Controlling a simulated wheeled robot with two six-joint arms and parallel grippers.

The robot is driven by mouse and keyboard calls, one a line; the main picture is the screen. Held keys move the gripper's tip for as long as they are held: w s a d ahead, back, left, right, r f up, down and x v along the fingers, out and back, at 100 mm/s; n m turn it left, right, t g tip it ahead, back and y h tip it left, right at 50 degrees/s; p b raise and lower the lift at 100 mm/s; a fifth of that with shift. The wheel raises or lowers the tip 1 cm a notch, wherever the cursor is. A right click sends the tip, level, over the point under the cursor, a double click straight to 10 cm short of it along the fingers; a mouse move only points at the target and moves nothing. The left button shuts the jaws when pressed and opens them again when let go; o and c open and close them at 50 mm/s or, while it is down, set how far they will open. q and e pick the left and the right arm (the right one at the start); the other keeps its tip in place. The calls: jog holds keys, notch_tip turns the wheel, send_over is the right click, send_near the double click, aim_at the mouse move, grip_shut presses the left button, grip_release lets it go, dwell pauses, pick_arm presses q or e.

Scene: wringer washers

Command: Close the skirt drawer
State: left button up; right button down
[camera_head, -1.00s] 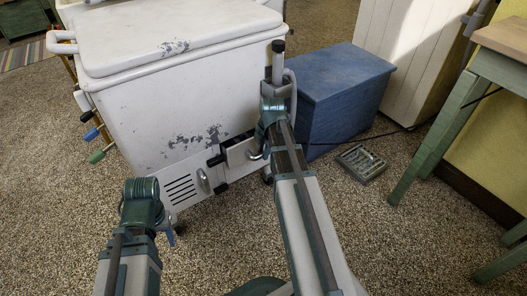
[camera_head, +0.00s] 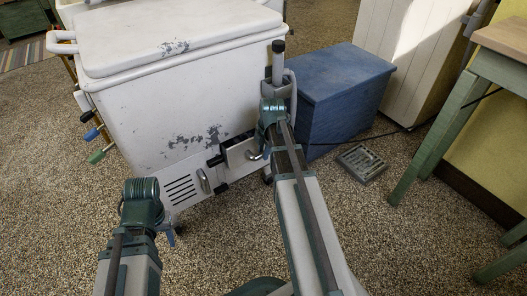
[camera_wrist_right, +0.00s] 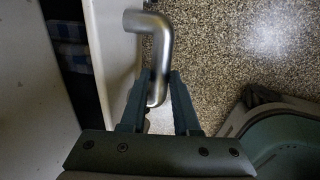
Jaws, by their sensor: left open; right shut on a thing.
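The skirt drawer (camera_head: 241,152) is at the lower right of the white washer's front and stands partly pulled out. The right wrist view shows its white front edge (camera_wrist_right: 118,45), a dark opening beside it and blue checked cloth (camera_wrist_right: 72,58) inside. A bent metal handle (camera_wrist_right: 156,50) sticks out from the front. My right gripper (camera_wrist_right: 155,88) is shut on this handle; in the head view (camera_head: 262,148) its wrist partly covers the drawer. My left gripper (camera_head: 142,200) is open, low in front of the washer's left side; its fingers are mostly hidden by its wrist.
The white washer body (camera_head: 185,95) stands above the drawer, with a vented panel (camera_head: 180,190) left of it. A blue box (camera_head: 340,95) stands close on the right. A small grey tray (camera_head: 361,164) lies on the speckled floor. A green-legged table (camera_head: 445,135) is farther right.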

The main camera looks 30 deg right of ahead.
aim_at(256, 145)
jog(key=w, duration=0.4)
jog(key=shift+w+a, duration=0.15)
jog(key=shift+w, duration=0.2)
jog(key=c, duration=0.7)
grip_release()
jog(key=shift+o, duration=0.2)
jog(key=shift+s, duration=0.15)
